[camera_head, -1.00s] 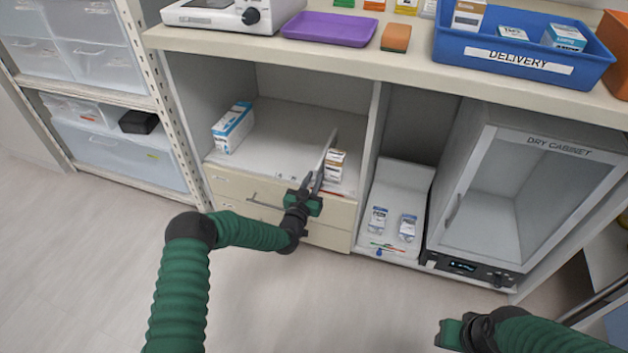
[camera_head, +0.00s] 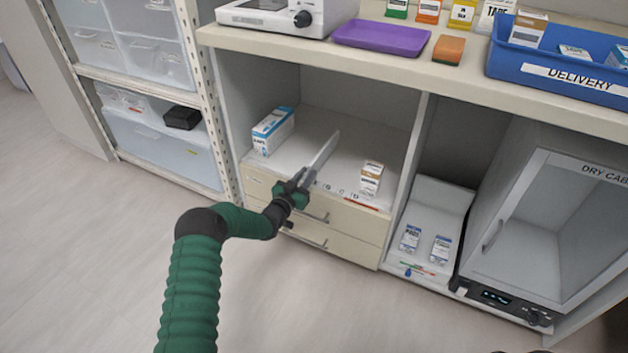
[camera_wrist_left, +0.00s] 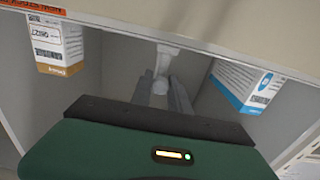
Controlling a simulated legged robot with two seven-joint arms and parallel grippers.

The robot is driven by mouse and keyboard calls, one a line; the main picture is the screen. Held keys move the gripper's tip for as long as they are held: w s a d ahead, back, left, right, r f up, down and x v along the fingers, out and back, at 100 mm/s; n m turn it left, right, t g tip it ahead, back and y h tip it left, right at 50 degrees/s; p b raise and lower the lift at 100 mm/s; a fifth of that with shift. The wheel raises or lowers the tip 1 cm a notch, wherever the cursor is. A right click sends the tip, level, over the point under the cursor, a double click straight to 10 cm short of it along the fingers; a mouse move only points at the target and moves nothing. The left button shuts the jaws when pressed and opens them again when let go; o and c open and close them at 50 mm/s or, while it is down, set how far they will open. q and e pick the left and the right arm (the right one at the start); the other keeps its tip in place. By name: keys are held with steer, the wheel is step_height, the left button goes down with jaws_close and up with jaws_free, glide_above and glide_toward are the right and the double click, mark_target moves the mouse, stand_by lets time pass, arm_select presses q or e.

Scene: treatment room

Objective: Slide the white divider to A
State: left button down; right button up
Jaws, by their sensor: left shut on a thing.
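The white divider (camera_head: 326,150) is a thin upright panel on the shelf above the drawers, running front to back. My left gripper (camera_head: 307,176) is shut on its front end. In the left wrist view the divider (camera_wrist_left: 167,50) shows in front of the gripper's fingers (camera_wrist_left: 160,94). Small letter marks (camera_head: 341,191) run along the shelf's front edge; they are too small to read surely, and my gripper may hide some at the left. My right gripper is out of view.
A blue-and-white box (camera_head: 273,131) stands left of the divider, with a gap between. A brown-and-white box (camera_head: 371,178) stands to its right, apart from it. Drawers (camera_head: 340,218) lie below. The worktop (camera_head: 400,72) overhangs the shelf.

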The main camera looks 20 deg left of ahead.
arm_select(q)
steer(key=shift+a, duration=0.35)
steer(key=c, duration=1.6)
jaws_free()
steer(key=shift+c, duration=0.2)
steer(key=o, duration=0.4)
steer(key=shift+f, duration=0.1)
steer(key=shift+c, duration=0.2)
steer(key=shift+s+p, duration=0.3)
steer(key=s+p, duration=0.7)
steer(key=s, duration=0.9)
steer(key=shift+s+a+p, duration=0.15)
steer(key=shift+a+p, duration=0.15)
